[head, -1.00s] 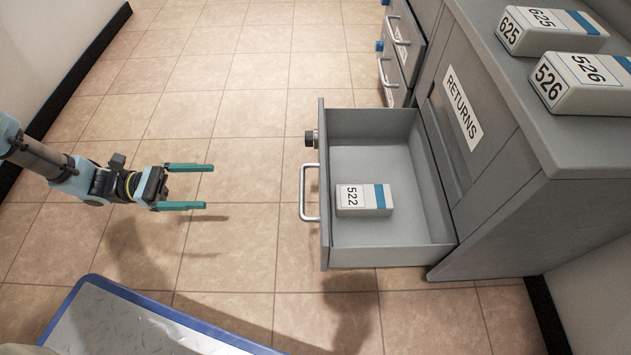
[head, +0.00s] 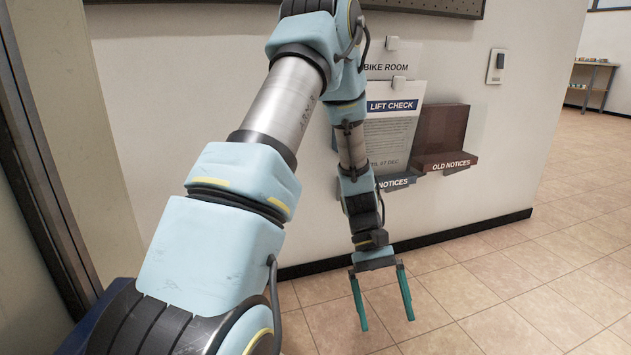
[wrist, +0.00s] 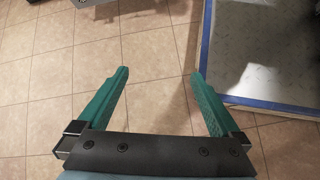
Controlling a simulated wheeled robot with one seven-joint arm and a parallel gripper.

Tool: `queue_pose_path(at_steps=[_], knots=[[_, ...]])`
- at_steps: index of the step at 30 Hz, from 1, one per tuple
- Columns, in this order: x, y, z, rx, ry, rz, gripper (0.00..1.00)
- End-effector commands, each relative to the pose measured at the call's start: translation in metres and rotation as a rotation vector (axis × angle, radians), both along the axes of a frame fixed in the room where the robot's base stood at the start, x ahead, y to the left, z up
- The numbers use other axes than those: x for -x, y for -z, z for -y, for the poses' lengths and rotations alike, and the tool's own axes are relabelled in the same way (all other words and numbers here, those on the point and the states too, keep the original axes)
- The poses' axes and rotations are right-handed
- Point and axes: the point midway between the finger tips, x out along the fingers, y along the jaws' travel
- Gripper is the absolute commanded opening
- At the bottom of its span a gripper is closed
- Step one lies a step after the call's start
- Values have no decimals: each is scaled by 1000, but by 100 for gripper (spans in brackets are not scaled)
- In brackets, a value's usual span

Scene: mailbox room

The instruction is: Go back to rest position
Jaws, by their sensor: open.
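My gripper (head: 384,300) hangs at the end of my arm in the head view, its two green fingers spread apart and pointing down above the tiled floor. In the wrist view my gripper (wrist: 160,72) is also open, with nothing between the fingers and bare tiles below. My arm fills the middle of the head view and covers part of the wall.
On the wall hang a LIFT CHECK sheet (head: 397,125) and an OLD NOTICES holder (head: 446,163). Part of my base shows at the wrist view's upper right. The floor (head: 520,270) on the right is clear; a table (head: 592,85) stands far off.

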Motion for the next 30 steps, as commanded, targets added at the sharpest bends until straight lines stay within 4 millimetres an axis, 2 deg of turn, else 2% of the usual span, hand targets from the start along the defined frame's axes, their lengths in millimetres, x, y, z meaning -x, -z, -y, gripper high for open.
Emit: queue_pose_path(at_steps=[1,6,9,15,24,30], knots=[[-10,-29,-18,-5,5,80,100],[-35,-91,-80,-36,37,339,100],[-44,-127,-114,-57,55,483,100],[-51,-179,-164,-95,88,702,100],[-47,-238,-208,-138,126,917,100],[-48,-276,-206,-135,126,907,100]])
